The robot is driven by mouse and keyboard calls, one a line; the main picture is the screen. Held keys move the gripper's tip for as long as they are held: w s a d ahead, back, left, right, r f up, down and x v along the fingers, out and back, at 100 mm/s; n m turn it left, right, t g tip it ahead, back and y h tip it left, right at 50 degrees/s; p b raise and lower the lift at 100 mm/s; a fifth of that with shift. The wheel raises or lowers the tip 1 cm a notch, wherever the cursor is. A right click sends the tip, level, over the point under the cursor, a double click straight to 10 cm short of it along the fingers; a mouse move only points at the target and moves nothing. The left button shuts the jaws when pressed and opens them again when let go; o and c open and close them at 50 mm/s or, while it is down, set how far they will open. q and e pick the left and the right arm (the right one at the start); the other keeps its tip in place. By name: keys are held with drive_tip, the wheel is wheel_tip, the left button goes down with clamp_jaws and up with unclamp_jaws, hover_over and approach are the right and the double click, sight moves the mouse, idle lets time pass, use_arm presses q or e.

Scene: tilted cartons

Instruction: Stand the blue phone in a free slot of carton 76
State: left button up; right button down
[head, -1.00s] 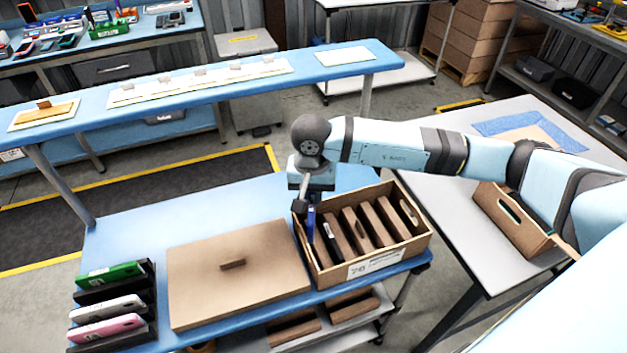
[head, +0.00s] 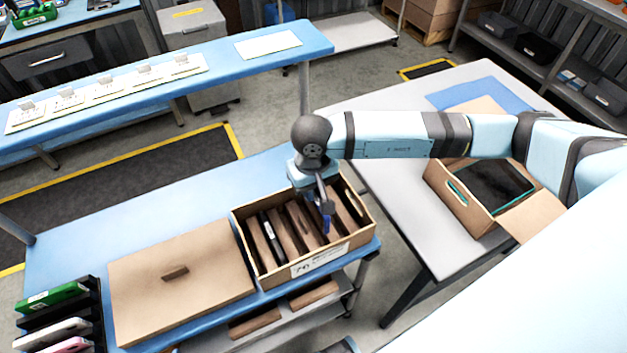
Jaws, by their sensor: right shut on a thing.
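Carton 76 (head: 352,242) is an open brown box with a numbered label on its front wall and brown dividers (head: 299,222) making slots. It stands at the right end of the blue table. A black phone (head: 270,234) stands in a slot toward its left. My right gripper (head: 326,206) points down over the right half of the carton, shut on the blue phone (head: 327,224). Only a small, dark blue part of the phone shows below the fingers. I cannot tell whether its lower end is inside a slot. My left gripper is not in view.
A brown lid (head: 180,285) with a handle lies left of the carton. A rack of phones (head: 55,320) stands at the far left. On the grey table (head: 400,215) at right, another open carton (head: 457,200) holds a dark, teal-edged device.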

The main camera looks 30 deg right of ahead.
sight(313, 212)
drive_tip(key=shift+s+f+b, duration=0.1)
drive_tip(key=shift+f+b, duration=0.8)
drive_tip(key=shift+f, duration=1.5)
wheel_tip(313, 212, down, 4)
drive_tip(key=b, duration=0.4)
drive_tip(key=shift+f+b, duration=0.3)
drive_tip(key=shift+b, duration=0.05)
drive_tip(key=shift+f, duration=0.1)
drive_tip(key=shift+f+b, duration=0.25)
drive_tip(key=shift+b, duration=0.2)
